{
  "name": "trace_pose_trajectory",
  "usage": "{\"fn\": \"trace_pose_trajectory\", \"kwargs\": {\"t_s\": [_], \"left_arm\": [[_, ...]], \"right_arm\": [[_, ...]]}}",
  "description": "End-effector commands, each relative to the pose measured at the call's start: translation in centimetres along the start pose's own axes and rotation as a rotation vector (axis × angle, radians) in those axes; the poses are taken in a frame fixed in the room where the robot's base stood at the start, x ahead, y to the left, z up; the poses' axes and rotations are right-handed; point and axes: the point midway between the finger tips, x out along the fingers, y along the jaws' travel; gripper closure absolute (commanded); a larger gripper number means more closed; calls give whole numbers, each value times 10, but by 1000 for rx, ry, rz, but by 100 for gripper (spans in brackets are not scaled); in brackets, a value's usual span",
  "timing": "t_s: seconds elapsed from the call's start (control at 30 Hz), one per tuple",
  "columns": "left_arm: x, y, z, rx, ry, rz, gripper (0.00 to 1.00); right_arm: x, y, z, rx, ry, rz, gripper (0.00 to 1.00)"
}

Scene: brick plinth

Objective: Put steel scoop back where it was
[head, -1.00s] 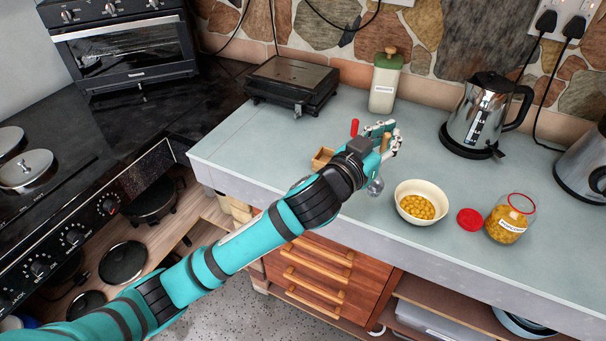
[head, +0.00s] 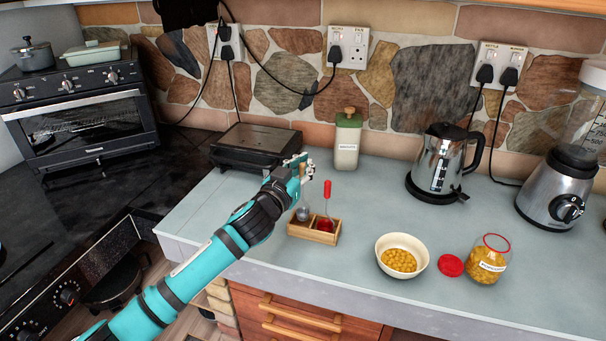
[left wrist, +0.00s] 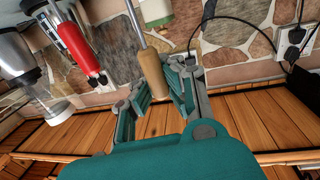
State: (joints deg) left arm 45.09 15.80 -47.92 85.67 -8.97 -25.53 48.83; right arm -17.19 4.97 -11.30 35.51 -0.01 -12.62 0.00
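The steel scoop has a wooden handle, which shows in the left wrist view (left wrist: 150,72), and a shiny bowl (head: 303,213). My left gripper (head: 302,168) has its fingers around the handle and appears shut on it. The scoop hangs bowl-down at the left compartment of a small wooden box (head: 299,232). I cannot tell if the bowl rests on the compartment floor. A red-handled tool (head: 327,190) stands upright in the right compartment; it also shows in the left wrist view (left wrist: 84,45). My right gripper is out of view.
A cream bowl (head: 384,262) of yellow pieces, a red lid (head: 451,265) and a labelled jar (head: 487,262) stand to the right. Behind are a black grill (head: 255,146), a green-topped canister (head: 347,143) and a kettle (head: 437,163). The counter between is clear.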

Motion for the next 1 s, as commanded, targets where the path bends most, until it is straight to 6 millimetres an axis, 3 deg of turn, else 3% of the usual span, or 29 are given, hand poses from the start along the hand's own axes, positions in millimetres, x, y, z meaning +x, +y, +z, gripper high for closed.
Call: {"fn": "trace_pose_trajectory", "kwargs": {"t_s": [0.1,0.33,0.77,1.0], "left_arm": [[4,-4,2,-1,0,1,100],[4,-4,33,-2,-2,0,100],[4,-4,40,-1,1,0,100],[4,-4,39,-1,0,0,71]], "right_arm": [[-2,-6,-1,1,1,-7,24],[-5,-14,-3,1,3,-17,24],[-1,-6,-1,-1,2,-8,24],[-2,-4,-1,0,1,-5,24]]}}
